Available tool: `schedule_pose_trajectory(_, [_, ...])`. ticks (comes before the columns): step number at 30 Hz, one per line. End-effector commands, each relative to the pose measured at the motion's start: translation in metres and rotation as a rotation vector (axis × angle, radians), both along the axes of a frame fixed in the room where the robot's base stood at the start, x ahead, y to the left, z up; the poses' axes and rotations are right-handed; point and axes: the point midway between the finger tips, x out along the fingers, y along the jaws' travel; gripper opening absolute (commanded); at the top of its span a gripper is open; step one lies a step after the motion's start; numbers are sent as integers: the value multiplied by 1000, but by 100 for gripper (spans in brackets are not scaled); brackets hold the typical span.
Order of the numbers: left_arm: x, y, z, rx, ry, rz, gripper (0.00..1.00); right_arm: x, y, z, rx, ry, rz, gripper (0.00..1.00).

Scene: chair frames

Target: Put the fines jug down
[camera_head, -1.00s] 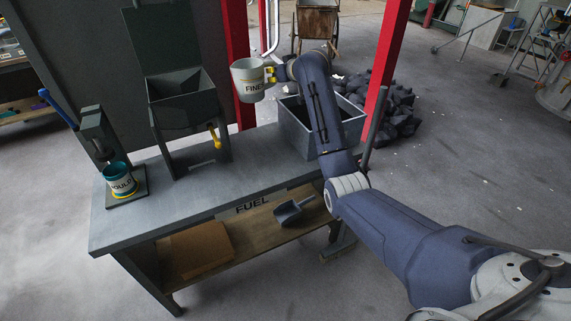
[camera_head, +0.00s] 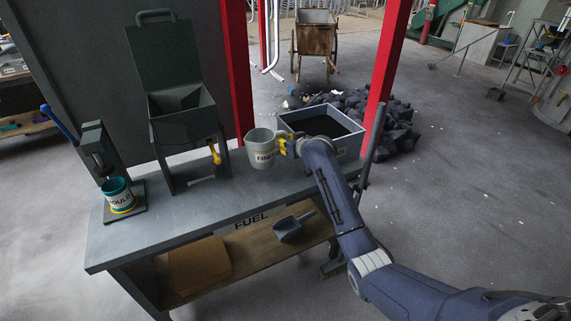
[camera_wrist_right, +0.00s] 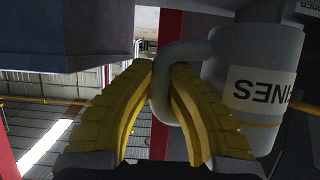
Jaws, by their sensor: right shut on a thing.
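The fines jug (camera_head: 261,148) is a pale grey cup with a FINES label. In the head view it is upright at the back right of the grey bench (camera_head: 170,232), beside the grey bin. I cannot tell whether its base touches the bench top. My right gripper (camera_head: 284,145) has yellow fingers and is shut on the jug's handle from the right. In the right wrist view the fingers (camera_wrist_right: 172,85) close around the handle, and the jug (camera_wrist_right: 255,85) appears upside down at the right. My left gripper is not in view.
A grey bin (camera_head: 318,130) of dark material stands right of the jug. A hopper with a lid (camera_head: 184,115) stands to its left. A teal cup (camera_head: 119,195) sits under a press at the far left. The middle of the bench top is clear.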

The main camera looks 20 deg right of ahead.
Motion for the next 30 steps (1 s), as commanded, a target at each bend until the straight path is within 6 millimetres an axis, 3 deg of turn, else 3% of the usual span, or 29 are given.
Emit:
schedule_pose_trajectory(7, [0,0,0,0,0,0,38,0,0,-41,1,0,1,0])
schedule_pose_trajectory(16, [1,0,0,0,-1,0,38,0,0,-58,0,0,1,0])
schedule_pose_trajectory(24, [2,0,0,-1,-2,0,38,0,0,-90,1,1,1,0])
schedule_pose_trajectory(30, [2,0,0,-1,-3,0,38,0,0,-97,2,-2,1,0])
